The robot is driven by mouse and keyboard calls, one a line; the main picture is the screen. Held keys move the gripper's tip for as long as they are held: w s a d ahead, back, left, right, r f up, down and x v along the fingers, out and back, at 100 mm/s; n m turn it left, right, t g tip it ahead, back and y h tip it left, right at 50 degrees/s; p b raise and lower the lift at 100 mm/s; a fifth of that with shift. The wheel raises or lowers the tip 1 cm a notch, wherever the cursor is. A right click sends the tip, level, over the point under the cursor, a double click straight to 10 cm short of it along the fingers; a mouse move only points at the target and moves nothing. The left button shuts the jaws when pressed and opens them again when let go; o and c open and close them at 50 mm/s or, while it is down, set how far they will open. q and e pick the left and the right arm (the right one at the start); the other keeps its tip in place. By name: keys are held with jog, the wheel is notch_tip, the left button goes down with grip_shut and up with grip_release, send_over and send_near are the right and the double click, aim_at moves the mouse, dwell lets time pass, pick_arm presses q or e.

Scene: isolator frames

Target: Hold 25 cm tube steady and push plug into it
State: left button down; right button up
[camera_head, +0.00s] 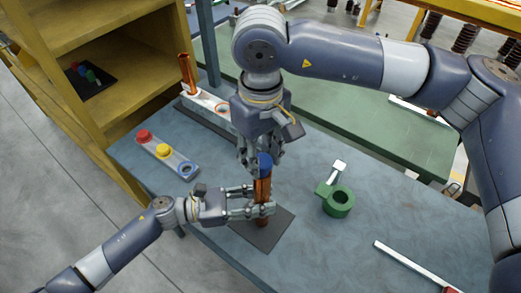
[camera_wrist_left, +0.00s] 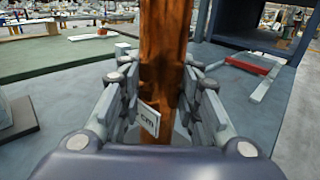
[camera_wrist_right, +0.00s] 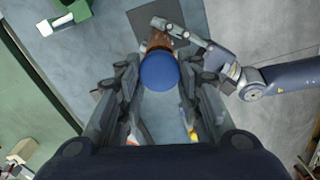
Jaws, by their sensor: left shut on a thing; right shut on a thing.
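The brown tube (camera_head: 263,188) stands upright over a dark mat (camera_head: 272,237) on the blue-grey table. My left gripper (camera_head: 255,210) is shut around it from the side; in the left wrist view the tube (camera_wrist_left: 165,50) fills the middle, with a small "cm" label (camera_wrist_left: 148,120). The blue plug (camera_head: 265,160) is at the tube's top end. My right gripper (camera_head: 262,163) points down and is shut on the plug. In the right wrist view the round blue plug (camera_wrist_right: 159,72) covers the tube's mouth, so I cannot tell how deep it sits.
A grey rack (camera_head: 168,156) with a red plug (camera_head: 144,136) and a yellow plug (camera_head: 163,150) lies left. A white holder (camera_head: 205,99) with another brown tube (camera_head: 187,73) stands behind. A green ring-shaped holder (camera_head: 339,203) and a red-handled tool (camera_head: 405,262) lie right, with clear table between.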

aim_at(261, 159)
jog(key=shift+f, duration=0.95)
jog(key=o, duration=0.9)
jog(key=shift+o, duration=0.2)
notch_tip(261, 159, up, 12)
pick_arm(q)
jog(key=c, duration=1.1)
grip_release()
